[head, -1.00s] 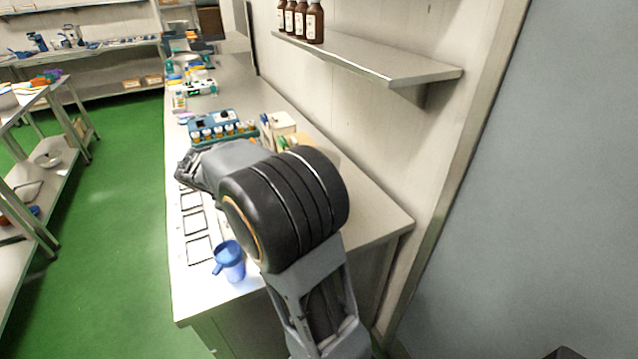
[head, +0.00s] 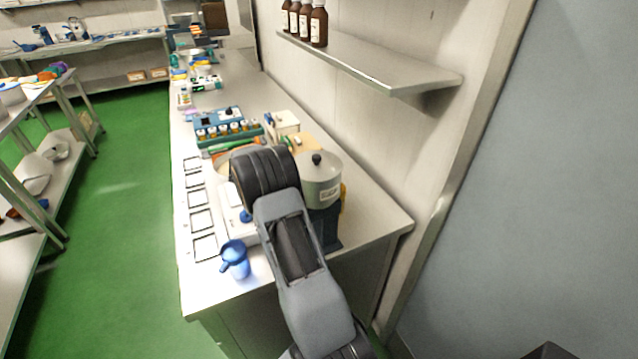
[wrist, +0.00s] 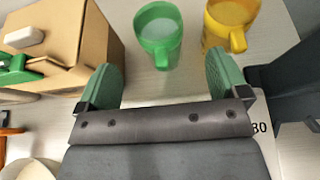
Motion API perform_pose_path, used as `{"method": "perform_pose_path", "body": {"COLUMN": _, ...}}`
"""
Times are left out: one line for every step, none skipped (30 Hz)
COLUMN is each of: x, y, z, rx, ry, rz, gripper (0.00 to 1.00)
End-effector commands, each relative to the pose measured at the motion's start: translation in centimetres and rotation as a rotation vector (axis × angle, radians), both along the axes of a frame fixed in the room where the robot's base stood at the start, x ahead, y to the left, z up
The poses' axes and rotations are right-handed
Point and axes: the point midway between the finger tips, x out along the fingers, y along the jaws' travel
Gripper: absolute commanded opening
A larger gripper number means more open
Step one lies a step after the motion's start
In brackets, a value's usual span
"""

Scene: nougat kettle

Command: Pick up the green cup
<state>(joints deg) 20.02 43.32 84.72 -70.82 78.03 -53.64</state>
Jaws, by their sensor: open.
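The green cup (wrist: 158,30) stands upright on the bench in the wrist view, with its handle toward my gripper. My gripper (wrist: 168,82) is open and empty, and the cup lies ahead of the gap between its two green fingertips, apart from them. A yellow cup (wrist: 231,20) stands just right of the green cup, its handle also toward me. In the head view my arm hides the gripper, and I cannot make out the green cup there.
A cardboard box (wrist: 62,38) with a green item stands left of the green cup. A dark object (wrist: 290,95) is at the right. In the head view, a blue cup (head: 236,261) stands near the bench's front edge and a grey pot (head: 320,181) stands right of my arm.

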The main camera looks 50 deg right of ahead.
Motion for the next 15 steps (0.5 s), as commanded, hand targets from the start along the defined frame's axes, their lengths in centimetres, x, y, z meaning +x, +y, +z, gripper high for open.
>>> {"method": "perform_pose_path", "body": {"x": -0.3, "y": -0.6, "z": -0.2, "rx": 0.001, "ry": 0.0, "rz": -0.002, "gripper": 0.93}}
{"method": "perform_pose_path", "body": {"x": -0.3, "y": -0.8, "z": -0.3, "rx": 0.001, "ry": 0.0, "rz": -0.001, "gripper": 0.93}}
{"method": "perform_pose_path", "body": {"x": -0.4, "y": -1.1, "z": -0.4, "rx": 0.001, "ry": 0.0, "rz": 0.0, "gripper": 0.93}}
{"method": "perform_pose_path", "body": {"x": -0.5, "y": -1.2, "z": -0.5, "rx": 0.001, "ry": 0.0, "rz": 0.0, "gripper": 0.93}}
{"method": "perform_pose_path", "body": {"x": -0.6, "y": -1.4, "z": -0.6, "rx": 0.001, "ry": 0.0, "rz": 0.0, "gripper": 0.93}}
{"method": "perform_pose_path", "body": {"x": -0.6, "y": -1.5, "z": -0.6, "rx": 0.001, "ry": 0.0, "rz": 0.0, "gripper": 0.93}}
{"method": "perform_pose_path", "body": {"x": -0.7, "y": -1.6, "z": -0.7, "rx": 0.001, "ry": 0.0, "rz": 0.0, "gripper": 0.93}}
{"method": "perform_pose_path", "body": {"x": -0.7, "y": -1.6, "z": -0.7, "rx": 0.001, "ry": 0.0, "rz": 0.0, "gripper": 0.93}}
{"method": "perform_pose_path", "body": {"x": -0.7, "y": -1.7, "z": -0.7, "rx": 0.001, "ry": 0.0, "rz": 0.0, "gripper": 0.93}}
{"method": "perform_pose_path", "body": {"x": -0.8, "y": -1.8, "z": -0.8, "rx": 0.001, "ry": 0.0, "rz": 0.0, "gripper": 0.93}}
{"method": "perform_pose_path", "body": {"x": -0.8, "y": -1.9, "z": -0.8, "rx": 0.001, "ry": 0.0, "rz": 0.0, "gripper": 0.93}}
{"method": "perform_pose_path", "body": {"x": -0.9, "y": -2.2, "z": -0.8, "rx": 0.002, "ry": -0.001, "rz": 0.0, "gripper": 0.93}}
{"method": "perform_pose_path", "body": {"x": -0.9, "y": -2.4, "z": -0.9, "rx": 0.002, "ry": 0.0, "rz": -0.001, "gripper": 0.93}}
{"method": "perform_pose_path", "body": {"x": -1.0, "y": -2.7, "z": -1.0, "rx": 0.002, "ry": 0.0, "rz": -0.001, "gripper": 0.93}}
{"method": "perform_pose_path", "body": {"x": -1.2, "y": -3.1, "z": -1.0, "rx": 0.002, "ry": 0.0, "rz": -0.002, "gripper": 0.93}}
